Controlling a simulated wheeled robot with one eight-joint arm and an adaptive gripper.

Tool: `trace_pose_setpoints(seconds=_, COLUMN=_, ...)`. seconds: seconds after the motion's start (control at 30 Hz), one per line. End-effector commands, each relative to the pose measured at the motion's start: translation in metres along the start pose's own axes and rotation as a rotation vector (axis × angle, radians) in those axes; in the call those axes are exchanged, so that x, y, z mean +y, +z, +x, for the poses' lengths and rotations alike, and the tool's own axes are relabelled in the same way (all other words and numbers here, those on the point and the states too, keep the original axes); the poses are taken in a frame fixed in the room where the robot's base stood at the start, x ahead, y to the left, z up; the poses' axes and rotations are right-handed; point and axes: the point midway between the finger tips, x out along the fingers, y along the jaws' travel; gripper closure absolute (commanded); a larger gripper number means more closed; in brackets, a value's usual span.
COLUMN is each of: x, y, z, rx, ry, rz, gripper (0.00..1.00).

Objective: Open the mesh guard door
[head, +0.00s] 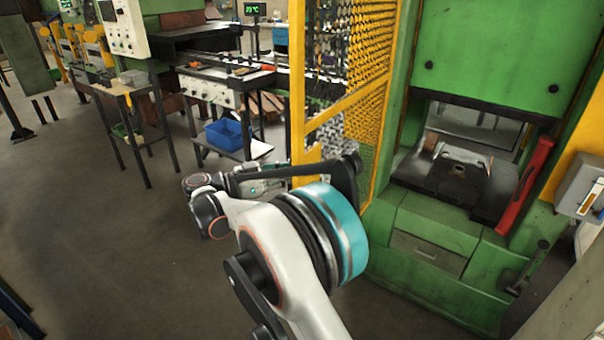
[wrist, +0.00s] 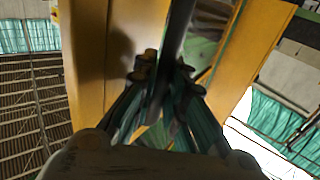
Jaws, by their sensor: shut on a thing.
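The mesh guard door (head: 298,75) has a yellow frame with wire mesh and stands at the left side of the green press in the head view. Whether it is ajar is hard to tell. In the wrist view its yellow frame (wrist: 90,60) fills the upper middle, with a dark upright handle bar (wrist: 178,28) in front of it. My gripper (wrist: 165,72) is shut on this bar, the teal-sided fingers on either side of it.
The green press (head: 490,50) stands at right, with a red bar (head: 526,185) beside its opening. A bench (head: 208,90) and a blue bin (head: 229,134) stand behind the door's left. A small table (head: 118,88) is farther left. The floor (head: 90,230) at left is clear.

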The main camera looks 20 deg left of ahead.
Motion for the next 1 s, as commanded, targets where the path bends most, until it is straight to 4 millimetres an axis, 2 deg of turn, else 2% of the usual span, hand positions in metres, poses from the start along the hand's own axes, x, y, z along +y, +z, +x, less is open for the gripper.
trace_pose_setpoints(seconds=0.07, x=-0.0013, y=0.0012, z=-0.0049, rx=-0.002, ry=0.001, rz=-0.002, gripper=1.0)
trace_pose_setpoints(seconds=0.47, x=-0.0024, y=0.0004, z=-0.0051, rx=-0.001, ry=0.002, rz=-0.002, gripper=1.0)
trace_pose_setpoints(seconds=0.5, x=-0.0024, y=0.0003, z=-0.005, rx=-0.001, ry=0.002, rz=-0.002, gripper=0.82)
trace_pose_setpoints(seconds=0.57, x=-0.0025, y=0.0002, z=-0.0046, rx=-0.001, ry=0.002, rz=-0.001, gripper=0.68)
trace_pose_setpoints(seconds=1.0, x=-0.0032, y=-0.0002, z=-0.0078, rx=0.0, ry=0.002, rz=0.0, gripper=0.68)
